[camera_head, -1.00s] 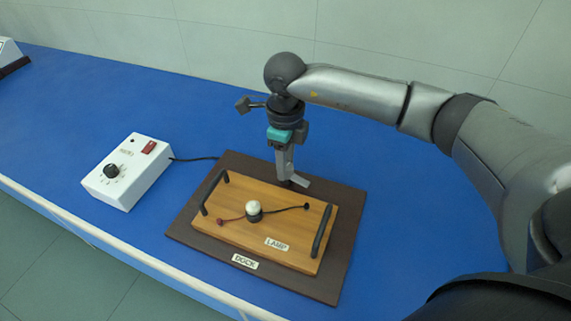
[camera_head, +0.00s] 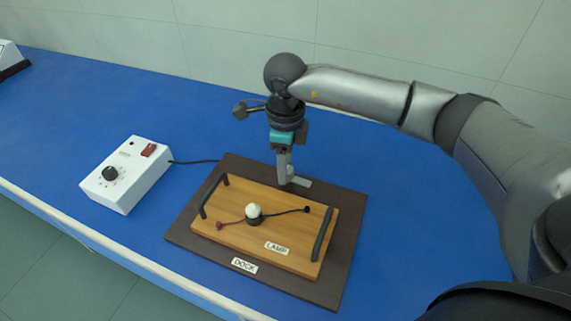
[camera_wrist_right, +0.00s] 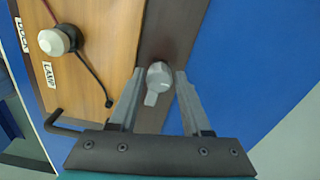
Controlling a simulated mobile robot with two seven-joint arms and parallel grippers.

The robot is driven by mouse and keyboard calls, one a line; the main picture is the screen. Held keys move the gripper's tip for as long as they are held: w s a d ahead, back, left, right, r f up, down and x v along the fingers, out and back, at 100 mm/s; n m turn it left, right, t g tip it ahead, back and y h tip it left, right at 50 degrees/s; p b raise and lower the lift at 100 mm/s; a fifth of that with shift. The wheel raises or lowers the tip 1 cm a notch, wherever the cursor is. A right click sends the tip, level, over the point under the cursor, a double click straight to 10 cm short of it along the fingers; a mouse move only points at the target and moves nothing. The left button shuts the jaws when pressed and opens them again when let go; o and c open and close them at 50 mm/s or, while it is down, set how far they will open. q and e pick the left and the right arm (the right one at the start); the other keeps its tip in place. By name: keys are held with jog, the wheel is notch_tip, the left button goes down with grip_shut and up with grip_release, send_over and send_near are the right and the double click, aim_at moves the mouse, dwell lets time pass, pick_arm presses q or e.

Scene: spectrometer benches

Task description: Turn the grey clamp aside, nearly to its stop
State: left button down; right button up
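The grey clamp (camera_wrist_right: 159,76) has a round head and a short lever; in the right wrist view it stands on the dark dock board beside the wooden lamp board, its lever pointing toward my gripper's base. My right gripper (camera_wrist_right: 161,71) is open, one finger on each side of the clamp, with narrow gaps that look clear of it. In the head view my right gripper (camera_head: 286,172) points down at the dock's back edge and partly hides the clamp. The lamp board (camera_head: 235,235) lies on the dock (camera_head: 343,240). My left gripper is not in view.
The lamp board carries a white bulb (camera_head: 253,210), two leads and two black handles (camera_head: 322,234). A white control box (camera_head: 126,174) with a dial and red switch stands left of the dock, its cable running to it.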

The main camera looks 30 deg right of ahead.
jog(key=shift+o, duration=1.4)
notch_tip(320, 180, up, 15)
jog(key=p, duration=0.1)
jog(key=shift+p, duration=0.4)
